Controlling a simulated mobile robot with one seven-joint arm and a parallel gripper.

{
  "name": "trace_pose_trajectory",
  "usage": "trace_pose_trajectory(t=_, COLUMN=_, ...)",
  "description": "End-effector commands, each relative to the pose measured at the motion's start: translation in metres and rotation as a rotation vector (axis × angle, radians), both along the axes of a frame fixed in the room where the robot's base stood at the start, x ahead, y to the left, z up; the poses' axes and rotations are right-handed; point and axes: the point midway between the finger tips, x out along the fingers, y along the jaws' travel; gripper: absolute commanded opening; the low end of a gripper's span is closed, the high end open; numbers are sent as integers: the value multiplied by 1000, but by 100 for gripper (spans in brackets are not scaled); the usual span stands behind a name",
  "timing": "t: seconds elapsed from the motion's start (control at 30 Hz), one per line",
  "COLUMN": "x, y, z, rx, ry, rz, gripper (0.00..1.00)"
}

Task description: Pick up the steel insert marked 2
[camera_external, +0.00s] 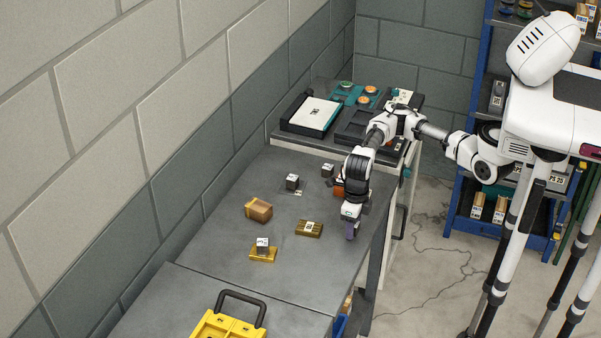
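Several small dark grey cubes with white labels are on the grey bench (225,236). One cube (292,182) is near the bench's middle and another (327,170) is farther back. A third cube (263,244) sits on a flat gold block (262,256) towards the front. The marks on the labels are too small to read, so I cannot tell which is the insert marked 2. My gripper (351,232) points down over the right edge of the bench, right of the cubes and apart from them. Whether its fingers are open is not clear.
A tan box (258,209) and a brassy labelled block (309,228) lie on the bench. An orange item (338,190) is partly hidden by my arm. A yellow case (230,329) is at the front. Black trays (311,114) are at the back. A wall borders the left.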

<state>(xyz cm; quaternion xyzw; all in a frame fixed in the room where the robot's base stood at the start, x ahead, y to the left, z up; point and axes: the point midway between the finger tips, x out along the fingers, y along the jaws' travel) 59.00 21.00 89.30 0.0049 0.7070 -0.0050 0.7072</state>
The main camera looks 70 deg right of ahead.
Motion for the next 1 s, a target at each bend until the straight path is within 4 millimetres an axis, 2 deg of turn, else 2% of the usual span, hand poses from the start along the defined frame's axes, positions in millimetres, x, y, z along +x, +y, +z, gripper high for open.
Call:
trace_pose_trajectory(t=0.03, x=0, y=0, z=0, rx=0, ry=0, rz=0, gripper=40)
trace_pose_trajectory(t=0.33, x=0, y=0, z=0, rx=0, ry=0, rz=0, gripper=1)
trace_pose_trajectory(t=0.6, x=0, y=0, z=1, rx=1, ry=0, rz=0, gripper=0)
trace_pose_trajectory(t=0.77, x=0, y=1, z=9, rx=2, ry=0, rz=-1, gripper=0)
trace_pose_trajectory(t=0.87, x=1, y=1, z=22, rx=2, ry=-2, rz=-1, gripper=0)
trace_pose_trajectory(t=1.0, x=1, y=1, z=56, rx=4, ry=-4, rz=-1, gripper=0)
